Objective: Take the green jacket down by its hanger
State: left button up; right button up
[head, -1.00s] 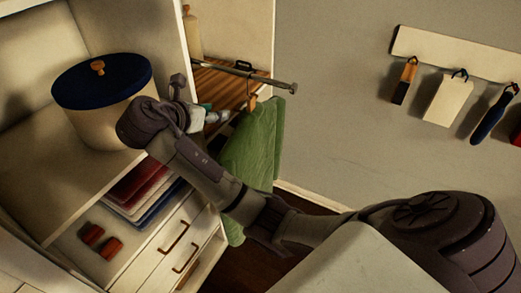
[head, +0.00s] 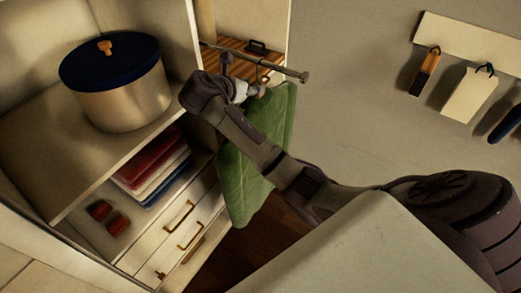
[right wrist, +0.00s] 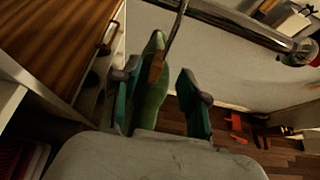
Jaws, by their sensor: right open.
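The green jacket (head: 262,145) hangs from the rail (head: 270,66) at the wardrobe's open side in the head view. Its wooden hanger (head: 263,86) shows only in part there, with a dark hook over the rail. My right gripper (head: 250,91) is beside the hanger, just below the rail. In the right wrist view my right gripper (right wrist: 160,75) is open, one finger on each side of the green jacket (right wrist: 152,92) and the wooden hanger (right wrist: 157,69). I cannot tell whether the fingers touch them. My left gripper is not in view.
The rail (right wrist: 235,22) runs close above my gripper in the right wrist view. A pot-like box with a blue lid (head: 115,85) stands on the shelf. Folded clothes (head: 155,165) and drawers (head: 178,222) are below. Tags and brushes hang from a wall board (head: 470,45).

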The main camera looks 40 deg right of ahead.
jog(key=shift+p+x, duration=0.65)
jog(key=shift+x, duration=1.35)
jog(key=shift+a, duration=0.1)
grip_shut()
jog(key=shift+r, duration=0.15)
